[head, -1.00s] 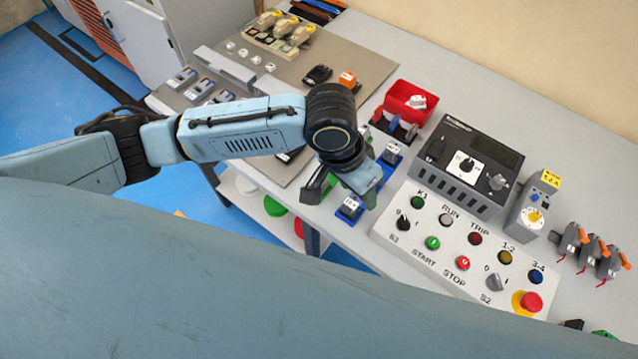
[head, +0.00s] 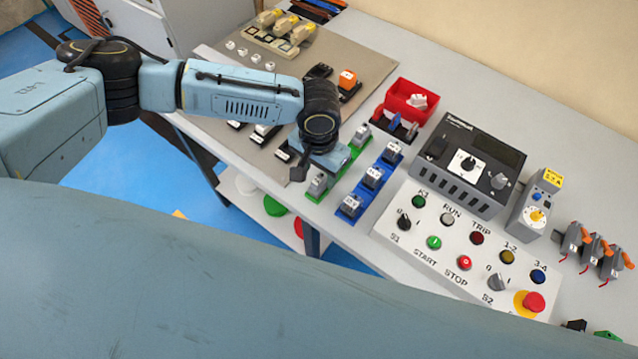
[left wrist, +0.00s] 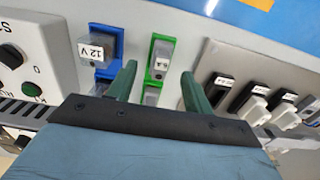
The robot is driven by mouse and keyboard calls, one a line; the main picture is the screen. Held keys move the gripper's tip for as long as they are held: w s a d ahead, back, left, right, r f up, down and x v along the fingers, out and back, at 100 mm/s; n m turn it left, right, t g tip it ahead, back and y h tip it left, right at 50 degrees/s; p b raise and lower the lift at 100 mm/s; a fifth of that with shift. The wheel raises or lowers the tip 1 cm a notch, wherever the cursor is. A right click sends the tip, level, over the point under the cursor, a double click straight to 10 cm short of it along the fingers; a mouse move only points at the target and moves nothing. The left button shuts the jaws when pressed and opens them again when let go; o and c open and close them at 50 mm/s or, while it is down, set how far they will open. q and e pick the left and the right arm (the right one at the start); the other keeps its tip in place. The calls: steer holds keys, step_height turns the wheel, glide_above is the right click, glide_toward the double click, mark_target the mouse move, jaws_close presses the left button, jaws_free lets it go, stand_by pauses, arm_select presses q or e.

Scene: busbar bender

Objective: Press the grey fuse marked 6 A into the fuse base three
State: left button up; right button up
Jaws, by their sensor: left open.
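The grey fuse marked 6 A (left wrist: 162,62) stands at the front end of the green holder (left wrist: 155,80). In the head view this fuse (head: 317,184) shows just in front of my left gripper (head: 318,166). In the left wrist view my left gripper (left wrist: 158,76) is open and empty, its fingers pointing at the holder on either side of the fuse. Another grey fuse (left wrist: 151,98) stands behind it. Dark bases with white parts and labels (left wrist: 216,92) stand right of the holder in the wrist view; I cannot read which is three. My right gripper is not in view.
A blue holder (head: 364,184) with several grey blocks stands close beside the green one; one block (left wrist: 97,50) reads 12 V. A control panel (head: 452,245), a dark meter unit (head: 470,165) and a red bin (head: 396,101) stand right of it. The table's front edge is close.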

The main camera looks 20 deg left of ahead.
mark_target(319, 178)
arm_select(q)
steer(key=f, duration=0.5)
steer(key=shift+w+f, duration=0.15)
steer(key=shift+w, duration=0.05)
steer(key=c, duration=1.1)
steer(key=shift+r+p, duration=0.3)
steer(key=shift+r, duration=4.75)
